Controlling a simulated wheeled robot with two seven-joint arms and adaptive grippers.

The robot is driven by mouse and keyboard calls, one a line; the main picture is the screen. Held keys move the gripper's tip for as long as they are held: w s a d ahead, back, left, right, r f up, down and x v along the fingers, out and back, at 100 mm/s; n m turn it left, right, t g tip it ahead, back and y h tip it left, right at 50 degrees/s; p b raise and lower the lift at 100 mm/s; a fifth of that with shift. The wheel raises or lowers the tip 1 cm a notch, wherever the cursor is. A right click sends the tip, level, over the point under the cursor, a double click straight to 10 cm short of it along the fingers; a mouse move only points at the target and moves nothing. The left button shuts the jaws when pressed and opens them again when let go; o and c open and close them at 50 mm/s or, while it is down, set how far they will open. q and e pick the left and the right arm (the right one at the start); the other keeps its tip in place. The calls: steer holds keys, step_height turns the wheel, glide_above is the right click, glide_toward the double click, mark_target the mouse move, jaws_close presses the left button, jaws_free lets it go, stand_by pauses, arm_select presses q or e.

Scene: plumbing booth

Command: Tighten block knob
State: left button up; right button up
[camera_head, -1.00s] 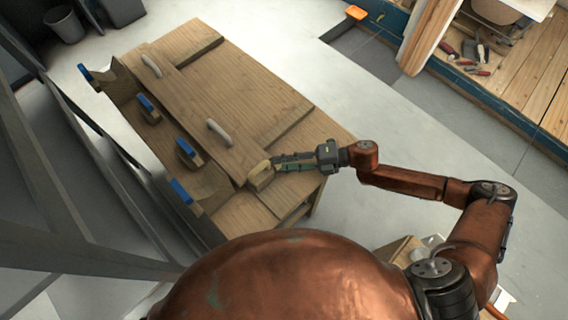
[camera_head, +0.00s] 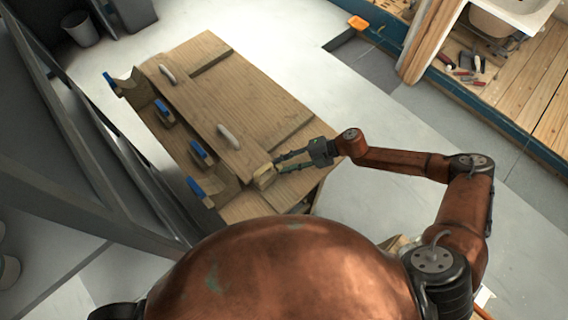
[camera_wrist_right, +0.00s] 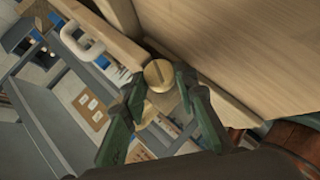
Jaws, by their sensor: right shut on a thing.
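The knob (camera_wrist_right: 158,75), round and pale wood-coloured with a slot line across its face, sits between the green fingers of my right gripper (camera_wrist_right: 160,92) in the right wrist view. In the head view, my right gripper (camera_head: 279,167) reaches in from the right to a small light wooden block (camera_head: 265,177) at the near end of the wooden bench (camera_head: 270,112). It is shut on the knob; the exact contact is partly hidden by the fingers. My left gripper is not in view.
Several blue-handled wooden pieces (camera_head: 201,152) line the bench's left side. Two pale handles (camera_head: 229,137) stand on its board. Grey metal framing (camera_head: 65,130) rises at the left. Clear floor (camera_head: 380,120) lies to the right.

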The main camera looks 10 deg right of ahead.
steer(key=o, duration=0.9)
steer(key=shift+c, duration=0.2)
steer(key=v, duration=1.2)
steer(key=shift+a, duration=0.15)
